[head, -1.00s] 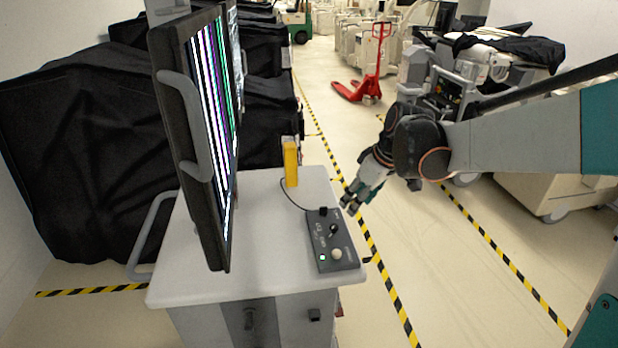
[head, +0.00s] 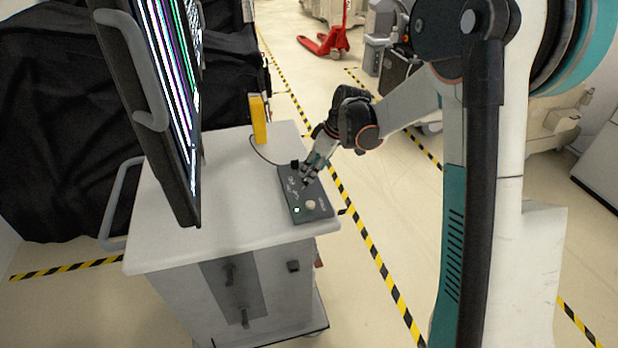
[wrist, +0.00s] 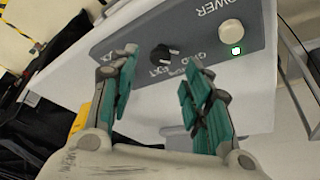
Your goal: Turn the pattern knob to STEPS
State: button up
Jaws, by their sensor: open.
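The dark grey control box (head: 317,208) lies on the white cart top, near its right edge. In the wrist view the black pattern knob (wrist: 164,55) stands on the box, with labels beside it that read GRID and TXT; the other lettering is partly hidden. My gripper (head: 306,178) is over the far half of the box. In the wrist view my gripper (wrist: 162,70) is open, with its teal-padded fingers on either side of the knob. Contact cannot be told.
The striped screen (head: 165,90) stands on the cart (head: 235,220), left of the box. A yellow block (head: 258,118) stands at the cart's far edge, and a cable runs to the box. Black-covered carts are at the left.

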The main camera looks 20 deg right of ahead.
jog(key=shift+b+x, duration=0.35)
jog(key=shift+x, duration=1.8)
grip_shut()
